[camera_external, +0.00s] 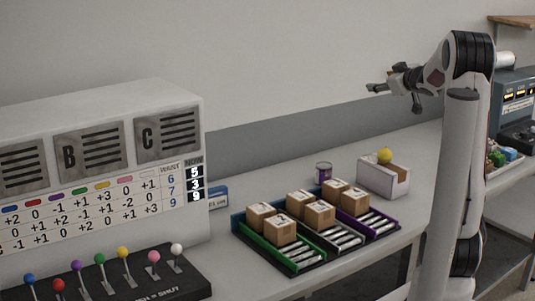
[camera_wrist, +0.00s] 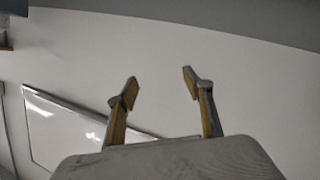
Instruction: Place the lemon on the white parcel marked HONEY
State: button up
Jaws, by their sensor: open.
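A round yellow thing (camera_external: 385,156), which looks like the lemon, sits on top of a white open box (camera_external: 376,181) with a tan inside, on the counter right of centre. I cannot make out a white parcel marked HONEY. The parcels in view are brown cardboard boxes (camera_external: 319,214) with labels too small to read. My gripper (camera_external: 394,94) is high above the counter, well above the yellow thing, and points left. It is open and empty. In the wrist view its two fingers (camera_wrist: 160,86) stand apart with only wall between them.
The brown boxes stand in a rack with green, dark and purple lanes (camera_external: 355,238). A small purple can (camera_external: 323,172) stands behind it. A white panel (camera_external: 103,150) and a base with coloured levers (camera_external: 110,275) fill the left. Colourful items (camera_external: 502,157) lie at far right.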

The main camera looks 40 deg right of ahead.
jog(key=s+a+m+g+h, duration=0.1)
jog(key=s+a+m+g, duration=0.2)
jog(key=s+a, duration=0.75)
jog(key=s+a+f+g+y, duration=0.2)
jog(key=s+a+f, duration=0.2)
jog(key=s+a, duration=0.3)
jog(key=s+a+f+n+g+y, duration=0.1)
jog(key=s+a+f, duration=0.4)
jog(key=a, duration=0.3)
jog(key=s+a+f+g+y, duration=0.2)
jog(key=s+a+f, duration=0.3)
jog(key=s+a, duration=0.2)
jog(key=shift+s+a+n+g+y, duration=0.3)
jog(key=shift+s, duration=0.55)
